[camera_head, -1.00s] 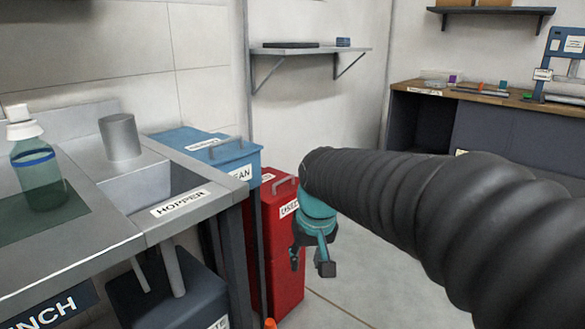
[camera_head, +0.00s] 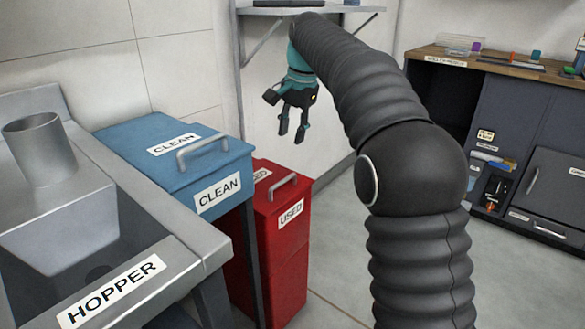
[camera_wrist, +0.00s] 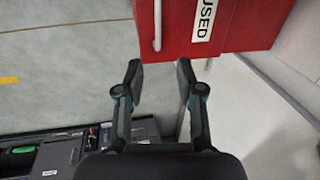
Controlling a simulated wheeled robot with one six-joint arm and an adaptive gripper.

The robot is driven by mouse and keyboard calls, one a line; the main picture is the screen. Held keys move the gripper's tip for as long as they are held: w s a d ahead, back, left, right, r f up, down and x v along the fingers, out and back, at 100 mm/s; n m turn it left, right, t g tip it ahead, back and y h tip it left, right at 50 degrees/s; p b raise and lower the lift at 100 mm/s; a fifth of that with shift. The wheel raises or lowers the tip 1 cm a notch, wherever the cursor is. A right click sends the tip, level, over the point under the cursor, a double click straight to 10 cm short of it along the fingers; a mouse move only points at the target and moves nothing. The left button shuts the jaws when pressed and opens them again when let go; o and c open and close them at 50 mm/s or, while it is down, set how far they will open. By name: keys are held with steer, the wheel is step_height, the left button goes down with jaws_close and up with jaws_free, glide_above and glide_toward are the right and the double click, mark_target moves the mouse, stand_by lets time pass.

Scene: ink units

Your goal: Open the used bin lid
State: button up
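The red used bin (camera_head: 285,245) stands on the floor beside the blue clean bin, with a white USED label on its front. Its lid (camera_head: 262,176) is shut and carries a grey bar handle (camera_head: 284,187). My gripper (camera_head: 291,138) hangs above and a little behind the lid, pointing down, open and empty. In the wrist view, my gripper (camera_wrist: 160,75) has its fingers apart. The red bin (camera_wrist: 230,25) lies just past the fingertips there, with the handle (camera_wrist: 157,25) near the left finger. Nothing shows contact.
The blue clean bin (camera_head: 175,175) with its own handle stands left of the used bin. A metal hopper counter (camera_head: 170,285) is at the front left. A wall shelf (camera_head: 300,9) is above my gripper. Floor to the right is clear up to the dark cabinets (camera_head: 510,150).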

steer(key=b, duration=0.3)
glide_toward(284, 180)
steer(key=shift+m, duration=0.3)
steer(key=x, duration=0.8)
steer(key=shift+a+f, duration=0.1)
